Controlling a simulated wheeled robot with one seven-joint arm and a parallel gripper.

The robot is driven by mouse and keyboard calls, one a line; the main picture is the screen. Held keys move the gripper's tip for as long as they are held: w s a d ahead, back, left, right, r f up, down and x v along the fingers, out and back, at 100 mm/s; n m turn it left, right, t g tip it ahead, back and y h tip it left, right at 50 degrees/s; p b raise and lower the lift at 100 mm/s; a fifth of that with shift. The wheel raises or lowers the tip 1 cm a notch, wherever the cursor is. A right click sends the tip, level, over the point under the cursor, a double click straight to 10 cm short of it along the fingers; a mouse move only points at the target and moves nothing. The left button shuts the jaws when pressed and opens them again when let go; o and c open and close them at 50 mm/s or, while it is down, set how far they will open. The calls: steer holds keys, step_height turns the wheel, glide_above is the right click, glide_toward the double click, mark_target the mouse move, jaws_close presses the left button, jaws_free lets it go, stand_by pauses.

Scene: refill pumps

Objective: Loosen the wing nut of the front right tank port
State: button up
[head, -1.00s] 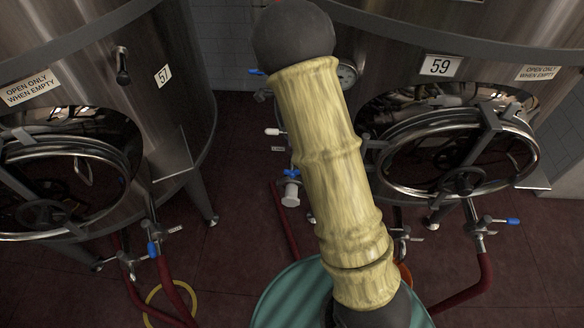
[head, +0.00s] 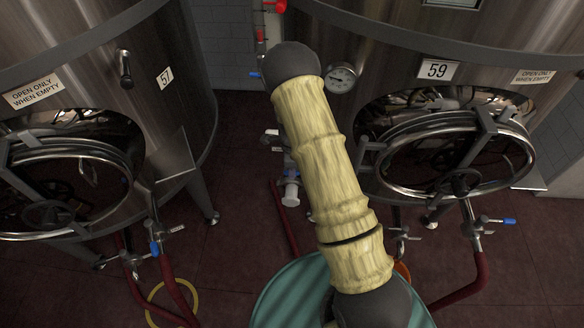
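The right tank (head: 445,50), marked 59, is polished steel with an open round hatch (head: 455,130) at its front. Below the hatch is an outlet port with a valve (head: 480,231) and a blue-tipped handle. A red hose (head: 472,285) hangs from it. Which fitting carries the wing nut is too small to tell. My arm, in a yellowish sleeve with dark joints, crosses the middle. My gripper is not in view.
The left tank (head: 150,110), marked 57, has its own hatch, valve (head: 155,249) and red hoses. A yellow hose loop (head: 158,293) lies on the dark red floor. Floor between the tanks is mostly clear.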

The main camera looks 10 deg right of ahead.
steer(key=shift+f, duration=0.65)
jaws_close()
steer(key=shift+w, duration=0.15)
